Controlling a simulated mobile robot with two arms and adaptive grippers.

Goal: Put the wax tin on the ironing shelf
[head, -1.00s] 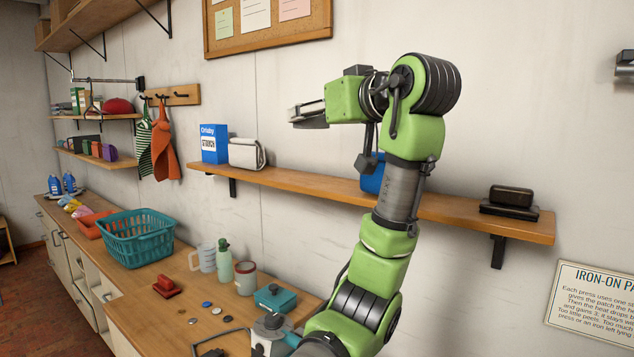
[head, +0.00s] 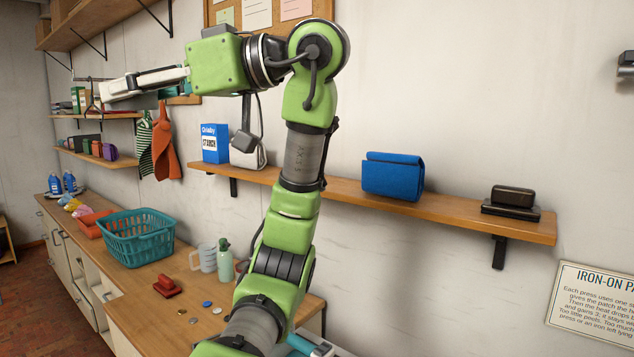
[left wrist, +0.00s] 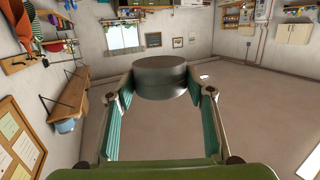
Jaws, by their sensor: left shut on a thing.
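My left gripper (head: 112,90) is raised high at the left in the head view, in front of the wall. In the left wrist view its two fingers (left wrist: 160,92) are shut on a dark grey round tin (left wrist: 160,78), which looks like the wax tin. The tin cannot be made out clearly in the head view. A long wooden wall shelf (head: 345,190), which looks like the ironing shelf, holds a blue starch box (head: 215,143), a blue folded cloth or pouch (head: 393,176) and a dark block-like object (head: 512,201). My right gripper is not in view.
My left arm crosses in front of the long shelf and partly hides a white item beside the starch box. The shelf has bare room between the blue pouch and the dark object. Below, the counter (head: 200,290) holds a teal basket (head: 138,238), a mug and a green bottle.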

